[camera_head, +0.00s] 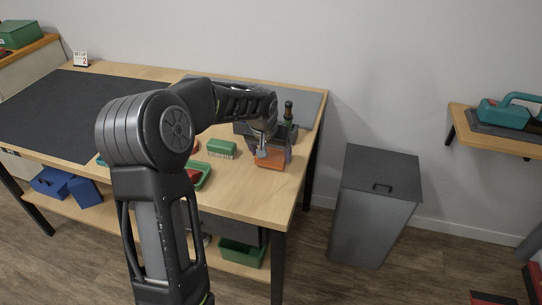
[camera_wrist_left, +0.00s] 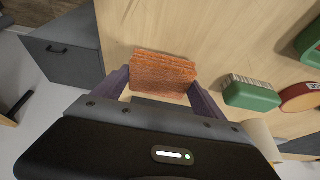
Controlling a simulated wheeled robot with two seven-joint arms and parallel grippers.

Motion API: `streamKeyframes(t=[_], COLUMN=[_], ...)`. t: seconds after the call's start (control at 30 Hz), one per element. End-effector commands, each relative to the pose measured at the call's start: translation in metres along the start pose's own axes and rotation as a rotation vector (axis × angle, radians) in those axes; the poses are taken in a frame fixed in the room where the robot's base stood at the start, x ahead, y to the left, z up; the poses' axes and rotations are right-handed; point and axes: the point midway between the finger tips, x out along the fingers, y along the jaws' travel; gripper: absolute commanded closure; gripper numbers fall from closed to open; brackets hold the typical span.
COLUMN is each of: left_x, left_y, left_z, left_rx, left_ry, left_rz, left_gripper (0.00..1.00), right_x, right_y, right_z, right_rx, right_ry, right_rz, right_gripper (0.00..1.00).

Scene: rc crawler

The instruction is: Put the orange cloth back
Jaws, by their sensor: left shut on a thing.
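The orange cloth (camera_head: 270,164) is a thick, rough, folded pad over the right end of the wooden workbench (camera_head: 245,205). My left gripper (camera_head: 270,152) is shut on it. In the left wrist view the cloth (camera_wrist_left: 163,76) sits between the two purple-grey fingers of my left gripper (camera_wrist_left: 162,88), with its far edge showing beyond them. I cannot tell whether the cloth touches the bench top. My left arm hides part of the bench's middle. My right gripper is not in view.
A green brush (camera_head: 222,149) and a green tray (camera_head: 201,178) lie left of the cloth. A dark bottle-like thing (camera_head: 288,112) stands behind it. A grey lidded bin (camera_head: 375,215) stands right of the bench. A black mat (camera_head: 65,110) covers the bench's left part.

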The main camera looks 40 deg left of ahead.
Motion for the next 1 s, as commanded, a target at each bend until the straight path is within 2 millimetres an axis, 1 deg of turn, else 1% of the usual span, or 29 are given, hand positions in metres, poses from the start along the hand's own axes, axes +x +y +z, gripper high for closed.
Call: streamKeyframes(t=[0.03,0.1,0.37,0.5,0.53,0.73,1.0], left_x=[0.0067,0.0108,0.0113,0.0157,0.0141,0.0138,0.0127], left_y=[0.0003,0.0004,0.0003,0.0004,0.0004,0.0004,0.0003], left_z=[0.0032,0.0048,0.0046,0.0064,0.0057,0.0057,0.0052], left_rx=[0.0,0.0,0.0,0.0,0.0,0.0,0.0], left_ry=[-0.002,-0.001,0.001,0.001,0.001,0.001,0.001], left_rz=[0.0,0.001,0.001,0.001,0.001,0.001,0.001], left_gripper=[0.57,0.57,0.57,0.57,0.17,0.0,0.0], right_x=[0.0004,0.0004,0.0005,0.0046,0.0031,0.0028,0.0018], right_y=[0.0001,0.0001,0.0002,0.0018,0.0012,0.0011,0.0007], right_z=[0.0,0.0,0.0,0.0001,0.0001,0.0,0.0], right_rx=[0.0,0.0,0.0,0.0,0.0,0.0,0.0], right_ry=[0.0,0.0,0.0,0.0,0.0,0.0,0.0], right_rz=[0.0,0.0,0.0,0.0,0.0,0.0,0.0], right_gripper=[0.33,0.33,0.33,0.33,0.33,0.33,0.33])
